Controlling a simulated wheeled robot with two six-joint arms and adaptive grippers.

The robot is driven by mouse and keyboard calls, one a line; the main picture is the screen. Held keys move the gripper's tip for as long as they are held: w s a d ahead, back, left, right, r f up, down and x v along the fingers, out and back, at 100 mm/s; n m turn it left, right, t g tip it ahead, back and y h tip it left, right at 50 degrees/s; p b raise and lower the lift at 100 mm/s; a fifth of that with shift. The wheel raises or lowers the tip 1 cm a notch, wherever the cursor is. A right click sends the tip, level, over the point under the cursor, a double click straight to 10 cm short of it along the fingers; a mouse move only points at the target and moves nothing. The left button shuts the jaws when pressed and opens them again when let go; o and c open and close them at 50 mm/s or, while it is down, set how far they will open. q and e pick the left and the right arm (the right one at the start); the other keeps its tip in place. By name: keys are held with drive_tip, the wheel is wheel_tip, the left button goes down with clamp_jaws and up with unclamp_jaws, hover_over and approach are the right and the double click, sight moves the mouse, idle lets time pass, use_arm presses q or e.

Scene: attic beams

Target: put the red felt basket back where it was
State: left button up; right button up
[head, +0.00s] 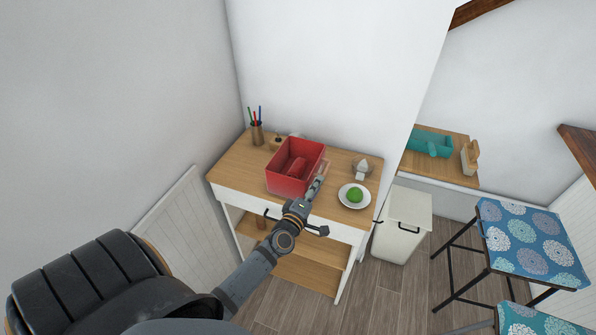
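The red felt basket (283,184) is a box with an open top on the wooden top of a small white desk (232,166). A reddish object (297,168) lies inside it. My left arm reaches up from the bottom of the head view. Its gripper (317,186) is at the basket's right front side and covers a little of that wall. The fingers look close together, but I cannot tell whether they pinch the wall or are only beside it. My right gripper is not in view.
A white plate (345,201) with a green ball-like item (355,195) is right of the basket. A pencil cup (257,134) stands at the back left. A white bin (403,222), patterned stools (530,240) and a shelf with a teal container (430,142) are further right.

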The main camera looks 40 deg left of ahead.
sight(324, 175)
use_arm(q)
drive_tip(key=w, duration=0.5)
drive_tip(key=shift+w+a+r, duration=0.15)
drive_tip(key=shift+r, duration=0.1)
drive_tip(key=shift+c, duration=0.9)
clamp_jaws()
